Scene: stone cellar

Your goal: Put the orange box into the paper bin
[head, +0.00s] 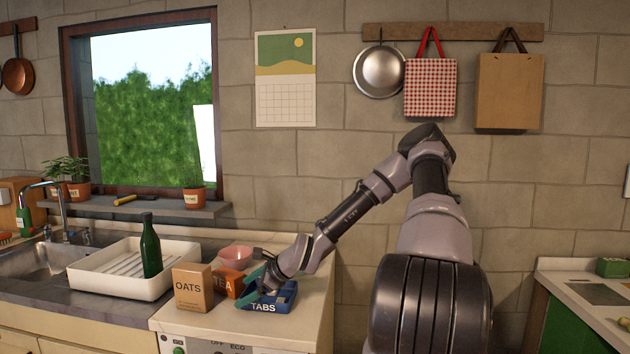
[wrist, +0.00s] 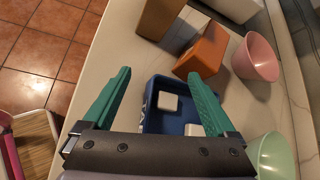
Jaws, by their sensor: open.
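The orange box (head: 228,282), marked TEA, stands on the white counter in the head view, partly behind the tan OATS box (head: 190,289). In the wrist view the orange box (wrist: 203,54) lies ahead of my fingertips, slightly right of centre. My gripper (wrist: 160,80) is open and empty, its teal fingers spread above the blue TABS tray (wrist: 155,98). In the head view my gripper (head: 261,283) is low over the TABS tray, right of the orange box and apart from it. I cannot make out a paper bin in either view.
The TABS tray holds white tablets. A pink bowl (wrist: 256,58) stands close to the orange box, and a green bowl (wrist: 273,155) is at lower right. A dish rack with a green bottle (head: 151,247) is left. The counter's front strip is clear.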

